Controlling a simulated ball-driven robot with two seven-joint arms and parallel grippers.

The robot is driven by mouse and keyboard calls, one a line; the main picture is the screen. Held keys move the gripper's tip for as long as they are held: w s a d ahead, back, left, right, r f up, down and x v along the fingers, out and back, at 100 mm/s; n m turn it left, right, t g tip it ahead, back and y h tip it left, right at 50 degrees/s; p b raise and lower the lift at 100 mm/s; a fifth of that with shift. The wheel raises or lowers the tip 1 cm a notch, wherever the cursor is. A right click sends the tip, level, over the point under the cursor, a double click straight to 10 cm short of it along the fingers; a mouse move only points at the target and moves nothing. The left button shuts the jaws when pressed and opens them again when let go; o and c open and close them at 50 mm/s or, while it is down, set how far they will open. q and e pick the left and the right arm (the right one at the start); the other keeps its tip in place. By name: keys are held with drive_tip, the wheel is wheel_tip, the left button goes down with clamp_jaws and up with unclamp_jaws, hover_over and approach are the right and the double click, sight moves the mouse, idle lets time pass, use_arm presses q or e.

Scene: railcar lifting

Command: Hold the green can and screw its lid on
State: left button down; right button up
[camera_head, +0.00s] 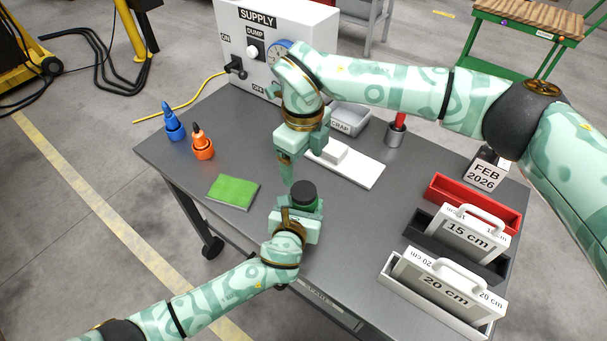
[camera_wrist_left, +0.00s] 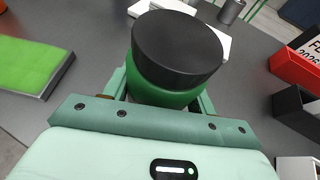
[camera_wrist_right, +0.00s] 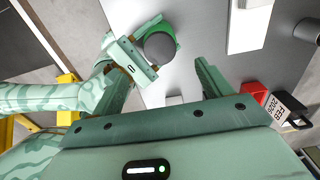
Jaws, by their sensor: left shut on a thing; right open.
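The green can (camera_head: 305,207) is upright in my left gripper (camera_head: 297,210), whose fingers are shut around its sides. In the left wrist view the can's green body (camera_wrist_left: 165,92) shows between the fingers, below a wide black lid (camera_wrist_left: 177,48). The lid (camera_head: 303,190) sits on top of the can; I cannot tell how tightly it is threaded. My right gripper (camera_head: 290,165) is open and empty, pointing down just behind and left of the lid, apart from it. In the right wrist view the lid (camera_wrist_right: 160,47) shows beyond the fingers.
A green pad (camera_head: 233,191) and blue (camera_head: 174,128) and orange (camera_head: 203,150) bottles stand left on the grey table (camera_head: 330,235). Behind are a white board (camera_head: 357,171), a scrap tray (camera_head: 350,117) and the supply box (camera_head: 250,45). Red, black and white bins (camera_head: 440,308) line the right.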

drive_tip(key=shift+r, duration=1.6)
use_arm(q)
drive_tip(key=shift+c, duration=2)
unclamp_jaws()
drive_tip(key=shift+s+a+r, duration=0.15)
drive_tip(key=shift+s+r, duration=0.05)
drive_tip(key=shift+s, duration=0.3)
drive_tip(key=p+v, duration=0.3)
drive_tip(key=v, duration=1.2)
drive_tip(key=shift+p, duration=0.4)
use_arm(e)
wheel_tip(320, 180, up, 4)
drive_tip(key=shift+r, duration=0.2)
